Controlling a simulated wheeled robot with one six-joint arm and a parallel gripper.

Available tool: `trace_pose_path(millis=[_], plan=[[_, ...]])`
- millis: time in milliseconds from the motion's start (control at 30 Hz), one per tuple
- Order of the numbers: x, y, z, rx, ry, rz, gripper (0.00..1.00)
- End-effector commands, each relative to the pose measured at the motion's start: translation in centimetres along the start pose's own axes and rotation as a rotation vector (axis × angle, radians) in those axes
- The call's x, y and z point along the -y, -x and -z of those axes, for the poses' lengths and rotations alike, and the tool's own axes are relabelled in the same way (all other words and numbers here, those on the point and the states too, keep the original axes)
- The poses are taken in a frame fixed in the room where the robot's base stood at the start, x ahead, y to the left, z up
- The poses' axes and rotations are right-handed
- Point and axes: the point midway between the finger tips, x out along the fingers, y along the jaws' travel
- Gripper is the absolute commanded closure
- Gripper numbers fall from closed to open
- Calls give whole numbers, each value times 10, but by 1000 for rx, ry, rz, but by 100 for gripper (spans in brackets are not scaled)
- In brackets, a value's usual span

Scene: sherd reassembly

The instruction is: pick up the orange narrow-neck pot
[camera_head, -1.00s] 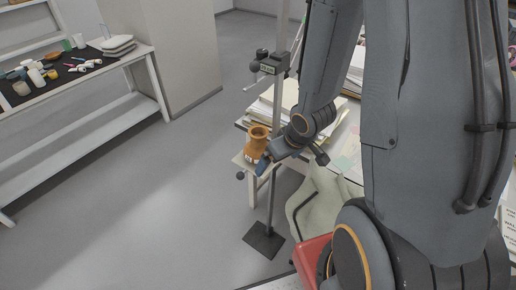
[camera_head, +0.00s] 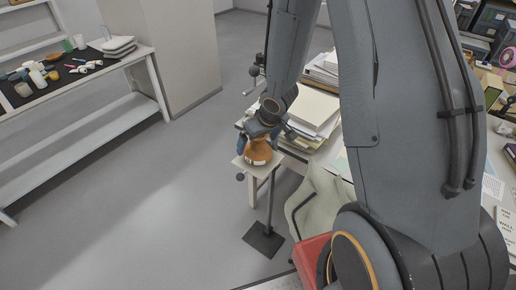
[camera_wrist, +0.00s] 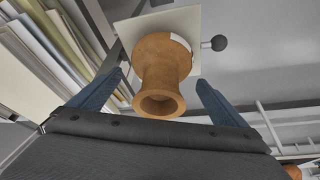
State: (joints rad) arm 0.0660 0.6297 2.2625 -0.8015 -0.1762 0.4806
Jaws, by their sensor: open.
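The orange narrow-neck pot (camera_head: 258,153) stands upright on a small pale platform (camera_head: 250,167) at the corner of the desk. My gripper (camera_head: 257,142) is over the pot's upper part and hides its neck in the head view. In the wrist view the pot (camera_wrist: 160,72) shows its round open mouth toward the camera. There my gripper (camera_wrist: 160,88) is open, with one blue finger on each side of the pot's neck. Gaps show between both fingers and the pot.
Stacks of papers and folders (camera_head: 311,108) lie right beside the platform. A table (camera_head: 75,85) with small items stands at the far left. The floor between is clear.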

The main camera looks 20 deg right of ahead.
Motion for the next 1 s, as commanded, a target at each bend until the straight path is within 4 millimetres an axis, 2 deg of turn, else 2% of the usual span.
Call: trace_pose_path(millis=[33,100,200,533,900,1000], plan=[[1,-2,7,1,3,1,3],[1,-18,4,3,0,1,3],[1,-27,4,2,0,1,3],[0,-32,5,-1,1,0,3],[0,-32,4,0,1,0,64],[0,-31,5,-2,1,0,64]])
